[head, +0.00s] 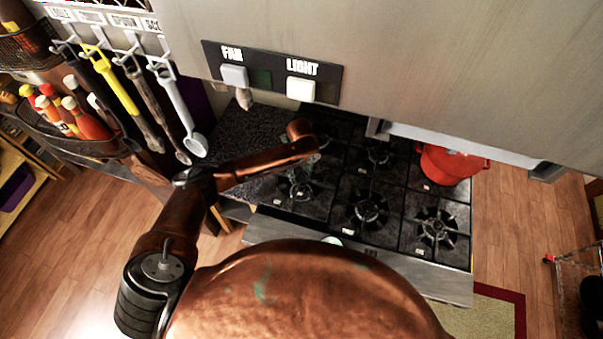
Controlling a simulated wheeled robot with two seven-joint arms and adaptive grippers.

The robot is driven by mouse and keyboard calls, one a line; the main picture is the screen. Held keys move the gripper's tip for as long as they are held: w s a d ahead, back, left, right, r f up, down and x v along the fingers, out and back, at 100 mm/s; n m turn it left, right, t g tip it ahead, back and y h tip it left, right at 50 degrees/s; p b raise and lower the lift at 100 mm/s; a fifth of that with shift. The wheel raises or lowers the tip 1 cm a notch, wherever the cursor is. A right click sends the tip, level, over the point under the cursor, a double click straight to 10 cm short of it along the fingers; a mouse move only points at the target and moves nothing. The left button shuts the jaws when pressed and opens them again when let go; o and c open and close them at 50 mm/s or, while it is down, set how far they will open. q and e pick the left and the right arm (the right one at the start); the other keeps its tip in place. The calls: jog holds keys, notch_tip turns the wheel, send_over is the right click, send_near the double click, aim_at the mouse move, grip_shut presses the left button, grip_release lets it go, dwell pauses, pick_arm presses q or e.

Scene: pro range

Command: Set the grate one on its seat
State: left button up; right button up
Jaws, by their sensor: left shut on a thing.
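The cooktop (390,236) is black, with several burners and dark grates. Small white tags on it are too small to read, so I cannot tell which grate is number one. My left arm reaches in from the left, and my left gripper (313,150) is low over the back left part of the cooktop. It is shut on a dark thing, which seems to be a grate; its outline merges with the black cooktop. The fingertips are mostly hidden, and I cannot tell whether the held thing touches the cooktop. My right gripper is not in view.
A red pot (450,165) stands at the back right of the cooktop. A steel hood (400,60) with a FAN and LIGHT switch panel (272,77) overhangs it. Ladles (178,105) and other utensils hang at the left. A rack of bottles (75,115) is farther left.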

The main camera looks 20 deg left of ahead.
aim_at(301, 189)
pick_arm(q)
jog(key=shift+r, duration=0.1)
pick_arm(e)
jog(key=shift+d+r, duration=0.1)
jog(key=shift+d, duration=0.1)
pick_arm(q)
jog(key=shift+f+b, duration=1)
jog(key=shift+f, duration=0.95)
jog(key=shift+f+b, duration=0.95)
jog(key=shift+f, duration=0.6)
jog(key=shift+f+b, duration=0.65)
jog(key=shift+f, duration=0.65)
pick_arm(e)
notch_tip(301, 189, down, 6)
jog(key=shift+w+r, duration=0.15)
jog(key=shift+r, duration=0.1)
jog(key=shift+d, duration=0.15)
